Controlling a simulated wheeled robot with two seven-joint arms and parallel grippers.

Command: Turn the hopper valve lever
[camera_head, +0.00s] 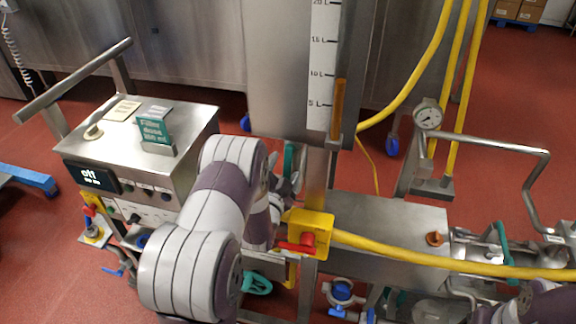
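The hopper (283,70) is a grey steel tank with a white litre scale at the top centre. Below it, a teal upright lever (289,158) shows partly behind my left arm; I cannot tell for certain that it is the hopper valve lever. My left gripper (292,186) is beside and just below this lever, mostly hidden by my own arm. Whether it touches the lever, and whether its fingers are open or shut, cannot be seen. Part of my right arm shows at the bottom right corner, but its gripper is not visible.
A yellow box with a red switch (308,232) stands close right of my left gripper. A control cabinet (190,140) with a green sign is at left. A yellow hose (420,258) runs right.

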